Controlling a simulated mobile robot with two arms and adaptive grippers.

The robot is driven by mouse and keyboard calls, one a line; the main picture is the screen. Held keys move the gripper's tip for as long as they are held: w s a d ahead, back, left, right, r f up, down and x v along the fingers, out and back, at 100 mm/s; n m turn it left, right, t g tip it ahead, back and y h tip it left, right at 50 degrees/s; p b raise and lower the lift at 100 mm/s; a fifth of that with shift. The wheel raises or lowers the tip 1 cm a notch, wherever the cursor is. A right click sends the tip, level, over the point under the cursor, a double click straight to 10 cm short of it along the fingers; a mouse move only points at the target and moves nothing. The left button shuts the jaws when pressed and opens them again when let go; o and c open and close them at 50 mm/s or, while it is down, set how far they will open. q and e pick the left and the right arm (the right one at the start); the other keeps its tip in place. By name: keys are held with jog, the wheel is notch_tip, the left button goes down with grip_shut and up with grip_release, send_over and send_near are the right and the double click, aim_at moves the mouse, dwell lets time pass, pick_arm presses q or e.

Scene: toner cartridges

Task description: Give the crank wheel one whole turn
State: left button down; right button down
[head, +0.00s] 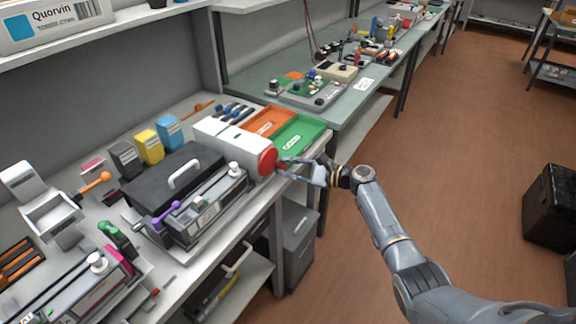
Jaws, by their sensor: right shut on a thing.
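The crank wheel (267,161) is a red disc on the right end of a white machine (228,141) on the workbench. My right gripper (284,167) reaches in from the right and is at the wheel's right side, shut on what looks like the wheel's handle. The fingers largely hide the handle. My left gripper is not in view.
An orange tray (268,121) and a green tray (299,134) lie behind the wheel. A black case (172,178) and a grey cartridge device (205,208) stand left of it. Black, yellow (149,147) and blue boxes stand further back.

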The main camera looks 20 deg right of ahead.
jog(key=shift+f, duration=0.15)
dwell(0.4)
jog(key=c, duration=1.2)
grip_release()
jog(key=shift+o, duration=0.2)
jog(key=shift+s, duration=0.1)
jog(key=v, duration=1.2)
jog(key=shift+f, duration=0.1)
